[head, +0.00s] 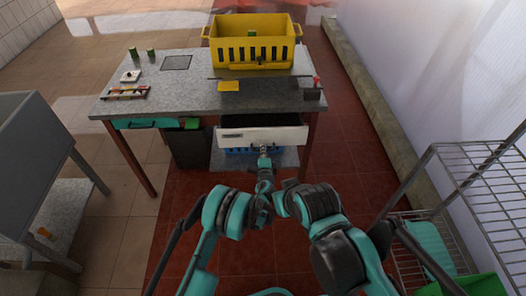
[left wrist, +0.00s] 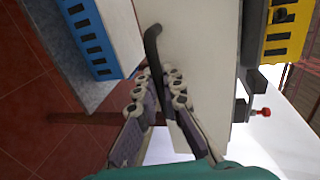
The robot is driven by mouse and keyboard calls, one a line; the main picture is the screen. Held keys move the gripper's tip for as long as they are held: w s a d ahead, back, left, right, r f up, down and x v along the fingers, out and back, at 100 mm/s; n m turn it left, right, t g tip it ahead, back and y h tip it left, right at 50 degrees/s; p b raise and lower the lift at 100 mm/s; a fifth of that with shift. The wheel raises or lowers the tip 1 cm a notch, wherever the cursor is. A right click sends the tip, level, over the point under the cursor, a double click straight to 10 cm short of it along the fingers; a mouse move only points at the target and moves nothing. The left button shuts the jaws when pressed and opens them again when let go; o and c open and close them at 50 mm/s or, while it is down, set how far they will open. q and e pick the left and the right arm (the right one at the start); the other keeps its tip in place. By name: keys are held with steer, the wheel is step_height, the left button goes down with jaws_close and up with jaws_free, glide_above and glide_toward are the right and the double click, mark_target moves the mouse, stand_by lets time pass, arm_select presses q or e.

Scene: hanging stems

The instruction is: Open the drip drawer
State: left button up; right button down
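The drawer (head: 284,136) has a white front below the right half of the grey table. It stands pulled out, with its dark inside showing behind the front. My left gripper (head: 264,151) is at the front's middle. In the left wrist view my left gripper (left wrist: 157,82) has its padded fingers on both sides of the black bar handle (left wrist: 153,40), close against it. The white drawer front (left wrist: 205,55) fills the middle there. The handle is mostly hidden by the gripper in the head view. My right gripper cannot be made out.
On the grey table (head: 185,95) stand a yellow slotted crate (head: 252,52), a yellow piece (head: 229,86) and small items. A teal drawer (head: 140,124) sits at left. A blue crate (head: 236,152) is below the white drawer. A wire rack (head: 480,190) stands at right.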

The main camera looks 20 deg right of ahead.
arm_select(q)
steer(key=o, duration=0.5)
steer(key=shift+c, duration=0.2)
steer(key=shift+s, duration=0.1)
steer(key=v, duration=0.7)
steer(key=shift+s, duration=0.15)
steer(key=shift+a, duration=0.2)
